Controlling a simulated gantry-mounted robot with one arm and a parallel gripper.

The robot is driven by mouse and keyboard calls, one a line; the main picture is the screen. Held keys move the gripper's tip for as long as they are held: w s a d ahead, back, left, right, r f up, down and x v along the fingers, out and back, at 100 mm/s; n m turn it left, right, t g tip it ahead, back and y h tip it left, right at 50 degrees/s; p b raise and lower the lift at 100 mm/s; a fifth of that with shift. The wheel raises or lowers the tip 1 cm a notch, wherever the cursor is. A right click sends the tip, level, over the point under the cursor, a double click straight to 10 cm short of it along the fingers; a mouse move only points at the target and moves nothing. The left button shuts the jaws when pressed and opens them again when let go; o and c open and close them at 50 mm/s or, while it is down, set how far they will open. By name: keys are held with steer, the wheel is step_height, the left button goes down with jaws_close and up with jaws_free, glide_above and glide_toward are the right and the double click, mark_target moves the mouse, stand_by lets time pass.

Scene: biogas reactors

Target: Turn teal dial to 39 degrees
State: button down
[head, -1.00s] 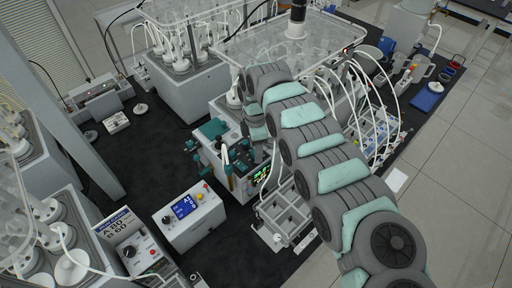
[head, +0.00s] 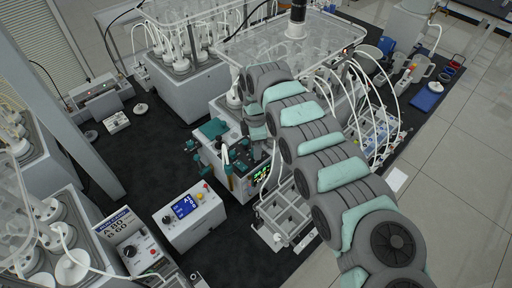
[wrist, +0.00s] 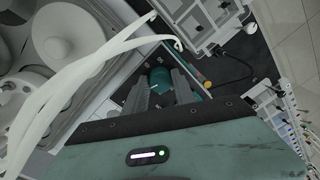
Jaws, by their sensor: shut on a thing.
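The teal dial (wrist: 160,77) shows in the wrist view on the top panel of a device, with a pale pointer line on its near side. My gripper (wrist: 162,89) has one finger on each side of the dial and is shut on it. The angle markings around the dial are too small to read.
Pale hoses (wrist: 75,75) cross the left of the wrist view close to my gripper. A grey metal rack (head: 292,208) stands right of the controller box. A white box with a blue screen (head: 184,206) stands at front left. The black bench top (head: 155,165) is clear at centre left.

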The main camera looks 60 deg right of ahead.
steer(key=shift+r+m+p, duration=0.3)
steer(key=shift+m+p, duration=0.45)
steer(key=shift+m, duration=0.25)
steer(key=shift+f+m, duration=0.25)
steer(key=shift+m, duration=0.45)
steer(key=c, duration=1)
jaws_free()
steer(key=shift+c, duration=0.2)
step_height(320, 180, up, 20)
steer(key=b, duration=0.3)
